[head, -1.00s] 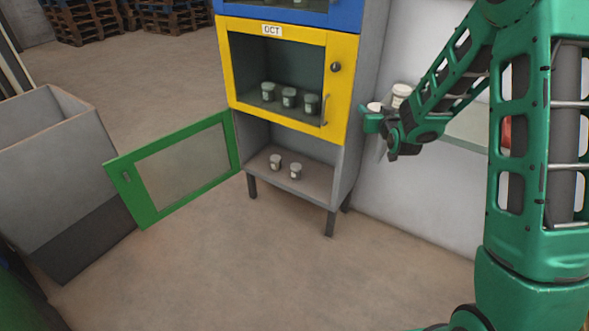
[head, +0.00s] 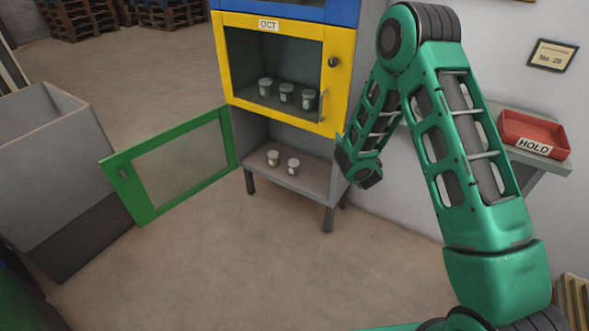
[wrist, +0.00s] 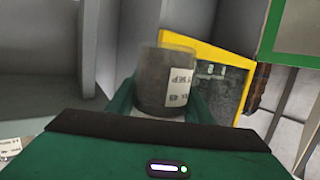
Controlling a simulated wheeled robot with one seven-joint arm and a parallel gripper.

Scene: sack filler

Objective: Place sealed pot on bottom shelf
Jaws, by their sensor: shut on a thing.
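My gripper (wrist: 160,98) is shut on a dark grey, lidded pot (wrist: 163,80) with a white label, seen between the green fingers in the wrist view. In the head view my forearm and wrist are in front of the cabinet's lower right side, and the held pot is hidden. The bottom shelf (head: 309,181) is the open grey bay under the yellow door (head: 230,62). Two small pots, one (head: 272,158) left and one (head: 293,166) right, stand upright on it. The green door (head: 146,214) of this bay hangs wide open to the left.
Several pots (head: 286,93) stand behind the yellow door's glass, which is closed. A grey bin (head: 45,150) stands left. A red HOLD tray (head: 533,134) rests on a side shelf at right. The floor in front is clear.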

